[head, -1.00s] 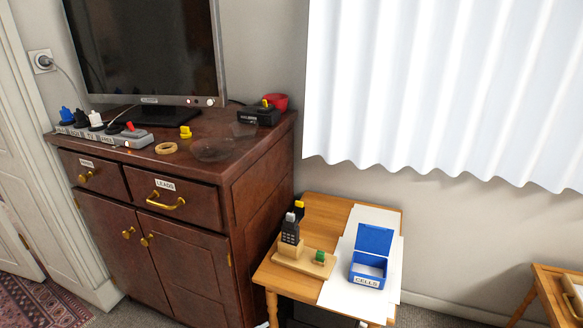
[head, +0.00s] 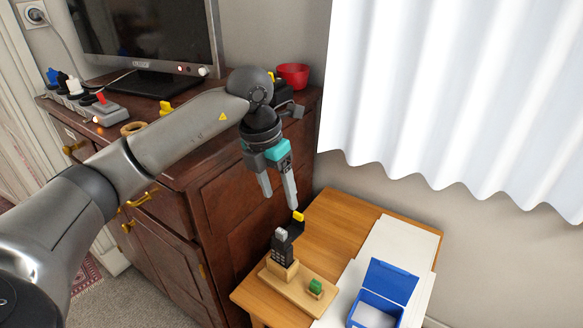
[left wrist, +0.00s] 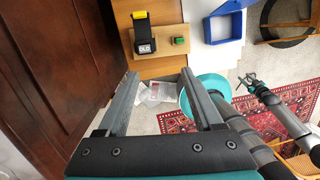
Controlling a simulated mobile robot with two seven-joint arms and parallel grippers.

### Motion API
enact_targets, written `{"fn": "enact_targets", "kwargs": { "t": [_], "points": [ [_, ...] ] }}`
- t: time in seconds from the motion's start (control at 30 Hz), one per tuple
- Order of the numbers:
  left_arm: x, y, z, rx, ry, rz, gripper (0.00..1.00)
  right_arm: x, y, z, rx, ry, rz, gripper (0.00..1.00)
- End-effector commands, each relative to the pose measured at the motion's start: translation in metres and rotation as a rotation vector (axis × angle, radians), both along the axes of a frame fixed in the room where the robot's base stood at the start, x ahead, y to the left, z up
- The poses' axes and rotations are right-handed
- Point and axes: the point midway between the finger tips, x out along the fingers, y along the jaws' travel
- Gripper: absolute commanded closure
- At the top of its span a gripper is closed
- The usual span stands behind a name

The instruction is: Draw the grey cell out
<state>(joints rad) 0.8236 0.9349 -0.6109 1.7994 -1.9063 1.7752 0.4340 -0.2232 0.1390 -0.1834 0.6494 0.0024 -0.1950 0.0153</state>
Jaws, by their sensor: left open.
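A black handset (head: 282,248) stands upright in a wooden stand (head: 300,288) on the small table. A small grey piece (head: 281,234) shows at its top, perhaps the grey cell; I cannot be sure. A yellow-tipped black part (head: 298,217) rises behind it. In the left wrist view the handset (left wrist: 147,38) carries an "OLD" label. My left gripper (head: 279,203) is open and empty, pointing down above and apart from the handset; its fingers (left wrist: 160,75) also show in the left wrist view. My right gripper (left wrist: 248,84) shows small at the right there, its jaws unclear.
A green block (head: 315,286) sits on the stand's base. A blue box (head: 373,313) with its lid open stands on white paper (head: 402,250) to the right. The dark cabinet (head: 240,205) rises close to the left of the table. The table's back part is clear.

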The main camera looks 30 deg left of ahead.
Motion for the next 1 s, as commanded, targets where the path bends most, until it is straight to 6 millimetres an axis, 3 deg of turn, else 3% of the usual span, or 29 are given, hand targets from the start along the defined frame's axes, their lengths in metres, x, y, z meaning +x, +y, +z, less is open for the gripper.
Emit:
{"fn": "enact_targets", "kwargs": {
  "t": [0.17, 0.37, 0.5, 1.0],
  "points": [
    [-0.002, 0.019, 0.007, 0.098, -0.015, 0.019, 0.32, -0.007, -0.001, -0.003, -0.001, 0.010, -0.001, 0.50],
    [0.001, 0.018, -0.019, 0.098, -0.012, 0.017, 0.32, -0.024, -0.003, -0.014, -0.004, 0.039, -0.004, 0.50],
    [0.004, 0.017, -0.042, 0.095, -0.011, 0.018, 0.32, 0.000, -0.002, -0.012, -0.005, 0.013, -0.003, 0.50],
    [0.015, 0.015, -0.110, 0.094, -0.013, 0.018, 0.32, 0.038, 0.029, 0.000, 0.022, 0.011, -0.003, 0.50]
  ]
}}
